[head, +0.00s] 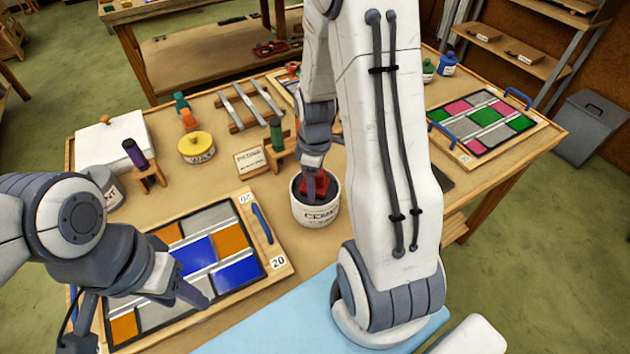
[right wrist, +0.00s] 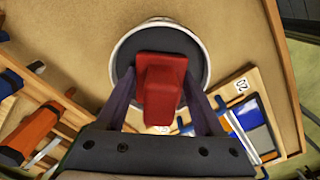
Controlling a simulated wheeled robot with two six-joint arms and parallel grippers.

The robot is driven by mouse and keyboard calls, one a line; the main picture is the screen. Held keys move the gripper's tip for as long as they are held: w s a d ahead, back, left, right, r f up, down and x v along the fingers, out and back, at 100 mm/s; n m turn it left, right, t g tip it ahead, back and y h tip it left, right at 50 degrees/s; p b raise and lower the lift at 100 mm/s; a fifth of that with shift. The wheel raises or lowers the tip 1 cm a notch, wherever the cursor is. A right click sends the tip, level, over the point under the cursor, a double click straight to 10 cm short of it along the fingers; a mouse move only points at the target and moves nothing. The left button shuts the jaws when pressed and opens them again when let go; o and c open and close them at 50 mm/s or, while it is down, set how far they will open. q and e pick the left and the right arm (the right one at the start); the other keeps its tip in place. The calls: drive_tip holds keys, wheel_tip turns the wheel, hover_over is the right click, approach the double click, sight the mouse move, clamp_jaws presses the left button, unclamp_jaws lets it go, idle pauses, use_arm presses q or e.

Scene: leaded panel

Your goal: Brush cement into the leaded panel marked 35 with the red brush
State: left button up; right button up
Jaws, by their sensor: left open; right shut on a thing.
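The red brush (right wrist: 162,90) is in my right gripper (head: 315,187), which is shut on it; in the head view the brush's red part (head: 318,188) shows between the fingers. It points down into the white cement tub (head: 315,214). The right wrist view shows the tub's rim (right wrist: 203,67) around dark cement; the brush's lower end is hidden. My left gripper (head: 188,290) is open and empty above a panel marked 20 (head: 278,262). A pink, green and grey panel (head: 484,120) lies at the right; its number is too small to read. I cannot read 35 anywhere.
A yellow-lidded wax tin (head: 197,147), a patina sign (head: 250,160), a purple-handled tool (head: 135,154) and a white box (head: 112,143) stand at the left. A metal-barred rack (head: 248,105) lies behind. Another panel (head: 283,88) is mostly hidden by my right arm. A light blue mat (head: 275,322) lies in front.

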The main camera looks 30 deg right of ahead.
idle(0.6)
wheel_tip(320, 180, up, 6)
drive_tip(key=p, duration=0.6)
drive_tip(key=shift+r, duration=0.25)
idle(0.4)
